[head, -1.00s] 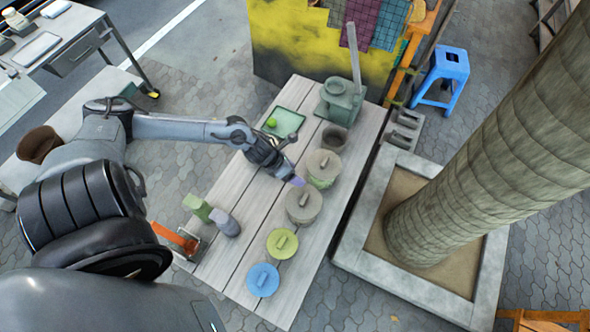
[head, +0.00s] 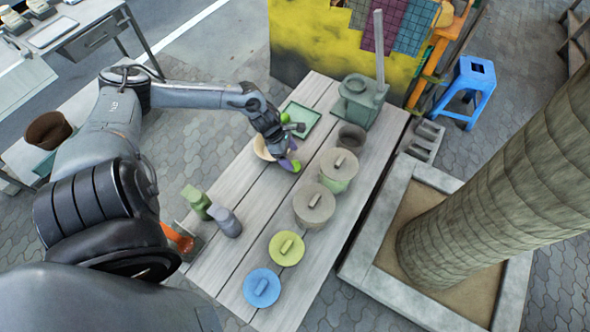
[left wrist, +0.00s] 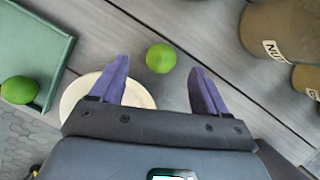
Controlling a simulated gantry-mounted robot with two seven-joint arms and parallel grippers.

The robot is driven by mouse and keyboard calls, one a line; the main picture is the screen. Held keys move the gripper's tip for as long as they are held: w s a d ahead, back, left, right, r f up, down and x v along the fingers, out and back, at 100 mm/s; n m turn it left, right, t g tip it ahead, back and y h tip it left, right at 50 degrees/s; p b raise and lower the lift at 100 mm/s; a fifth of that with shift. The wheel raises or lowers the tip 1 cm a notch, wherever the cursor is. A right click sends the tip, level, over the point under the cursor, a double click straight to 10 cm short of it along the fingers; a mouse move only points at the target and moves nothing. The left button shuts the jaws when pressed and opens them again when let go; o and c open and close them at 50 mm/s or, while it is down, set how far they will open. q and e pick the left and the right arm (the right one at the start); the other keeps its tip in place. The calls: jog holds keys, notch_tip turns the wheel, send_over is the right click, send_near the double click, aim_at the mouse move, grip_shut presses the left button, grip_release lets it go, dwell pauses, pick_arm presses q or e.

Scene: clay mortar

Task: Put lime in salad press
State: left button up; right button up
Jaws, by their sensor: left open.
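My left gripper (head: 290,162) is open, low over the wooden table in the head view. Its purple fingers (left wrist: 155,92) also show in the left wrist view. There a lime (left wrist: 160,57) lies on the table, just past the fingertips and between their lines, not gripped. Another lime (left wrist: 20,90) is on the green tray (left wrist: 50,40), and this tray lime also shows in the head view (head: 284,117). The green salad press (head: 358,103), with its lever upright, stands at the table's far end. My right gripper is not in view.
A pale round bowl (head: 262,149) is partly hidden beside my left gripper. Lidded pots (head: 314,206) and a dark cup (head: 352,137) line the table's right side. Yellow (head: 286,249) and blue (head: 262,288) lids are near the front. Two shakers (head: 224,221) stand at left.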

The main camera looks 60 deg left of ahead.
aim_at(294, 163)
pick_arm(q)
jog(key=shift+s+b+x, duration=0.2)
jog(key=shift+b+x, duration=1.6)
jog(key=shift+x, duration=1)
jog(key=shift+c, duration=0.3)
